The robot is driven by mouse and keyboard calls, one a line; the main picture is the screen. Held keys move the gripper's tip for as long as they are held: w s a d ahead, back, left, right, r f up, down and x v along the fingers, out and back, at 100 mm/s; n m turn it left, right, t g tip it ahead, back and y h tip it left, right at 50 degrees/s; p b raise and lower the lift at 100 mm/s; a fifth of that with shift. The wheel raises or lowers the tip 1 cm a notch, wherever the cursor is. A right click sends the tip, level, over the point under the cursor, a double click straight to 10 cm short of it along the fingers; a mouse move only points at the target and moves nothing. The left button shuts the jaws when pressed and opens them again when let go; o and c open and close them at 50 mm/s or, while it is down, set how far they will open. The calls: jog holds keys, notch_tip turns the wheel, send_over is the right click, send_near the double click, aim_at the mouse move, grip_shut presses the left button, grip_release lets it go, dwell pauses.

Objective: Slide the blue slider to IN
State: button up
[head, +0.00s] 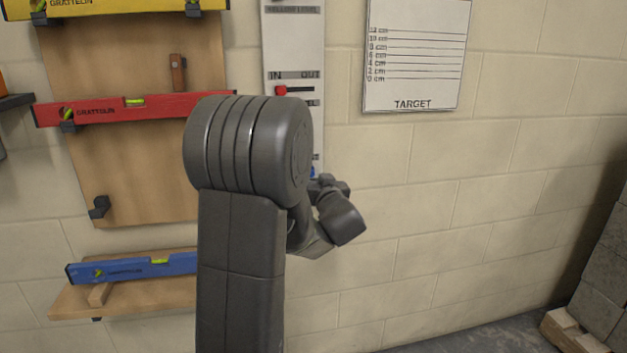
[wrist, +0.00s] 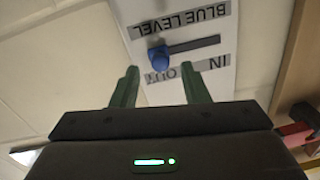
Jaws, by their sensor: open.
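The blue slider knob (wrist: 159,57) sits at one end of a dark slot (wrist: 198,46) on a white panel (wrist: 180,25), which appears upside down in the wrist view. The knob is at the end beside the OUT label; the IN label (wrist: 217,61) is by the other end. My gripper (wrist: 160,68) is open, with its two green fingers apart on either side of the knob's line and the knob just beyond the tips. In the head view only a bit of blue (head: 312,172) shows beside my arm, which hides the rest.
Higher on the panel, a red slider (head: 281,90) is at its IN end. A target sheet (head: 415,60) is at right. The wall below it is clear.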

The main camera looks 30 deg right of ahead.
jog(key=shift+w+d, duration=0.15)
jog(key=shift+w, duration=0.9)
grip_shut()
jog(key=w+a+b, duration=0.1)
jog(key=a+b, duration=0.1)
jog(key=a, duration=0.5)
jog(key=shift+w, duration=0.35)
grip_release()
jog(key=shift+a, duration=0.2)
